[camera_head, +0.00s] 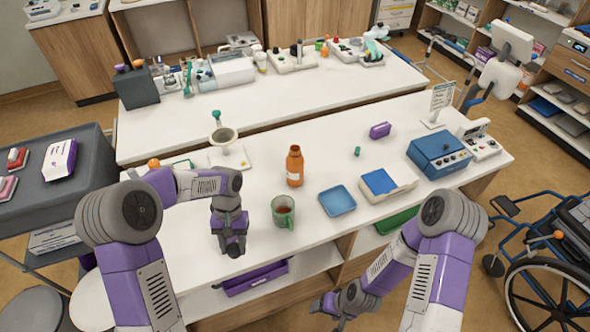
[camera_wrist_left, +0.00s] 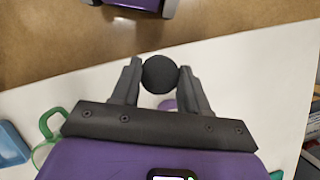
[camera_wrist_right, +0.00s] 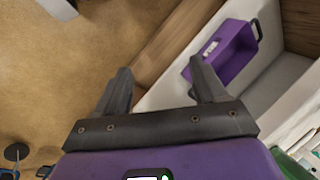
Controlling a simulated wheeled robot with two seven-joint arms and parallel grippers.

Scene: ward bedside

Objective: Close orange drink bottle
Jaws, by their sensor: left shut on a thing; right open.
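The orange drink bottle (camera_head: 294,168) stands upright on the white table near the middle of the head view, with a narrow neck whose top looks bare. My left gripper (camera_head: 235,248) is left of and nearer than the bottle, over the table's front edge, pointing down. In the left wrist view, its fingers are shut on a round black cap (camera_wrist_left: 160,75), held between the fingertips. My right gripper (camera_head: 335,306) is low in front of the table. In the right wrist view, its fingers (camera_wrist_right: 160,88) are apart with nothing between them.
A green mug (camera_head: 283,212) with brown contents stands just in front of the bottle. A purple bin (camera_head: 255,277) sits on the shelf below.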

